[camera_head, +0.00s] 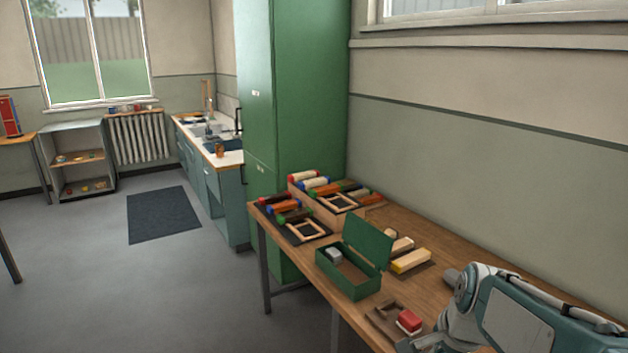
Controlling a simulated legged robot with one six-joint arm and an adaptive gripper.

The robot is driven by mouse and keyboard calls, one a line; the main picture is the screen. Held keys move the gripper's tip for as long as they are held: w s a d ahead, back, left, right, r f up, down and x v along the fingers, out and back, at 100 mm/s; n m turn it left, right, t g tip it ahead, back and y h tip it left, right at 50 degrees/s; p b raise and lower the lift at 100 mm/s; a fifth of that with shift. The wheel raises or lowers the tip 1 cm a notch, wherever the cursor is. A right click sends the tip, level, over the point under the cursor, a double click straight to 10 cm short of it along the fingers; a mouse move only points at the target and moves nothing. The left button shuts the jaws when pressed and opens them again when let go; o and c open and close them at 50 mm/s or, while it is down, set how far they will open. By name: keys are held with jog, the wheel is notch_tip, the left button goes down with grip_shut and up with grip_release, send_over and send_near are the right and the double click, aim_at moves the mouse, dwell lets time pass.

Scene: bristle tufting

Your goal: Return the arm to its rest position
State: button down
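My arm (518,318) reaches in from the lower right corner, with teal and grey links bent low over the near end of the wooden workbench (440,240). I cannot make out my gripper; the bottom edge of the picture cuts off the lower part of the arm. A red block (409,319) sits on a brown wooden holder (383,313) just left of the arm. The arm hides the right near part of the bench.
An open green box (348,284) with its lid raised stands on the bench. A yellow block (410,261) lies behind it. Racks with coloured rolls (287,207) and frames fill the far end. A green cabinet (290,90) stands beyond.

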jog(key=s+a+r+n+t, duration=0.1)
jog(key=s+a+r+n, duration=0.1)
jog(key=s+n, duration=0.4)
jog(key=s+a+r+n+t, duration=0.1)
jog(key=s+a+r+n, duration=0.1)
jog(key=s+n, duration=0.4)
jog(key=shift+s+a+n+h, duration=0.35)
jog(key=shift+a+n, duration=0.4)
jog(key=shift+n, duration=0.25)
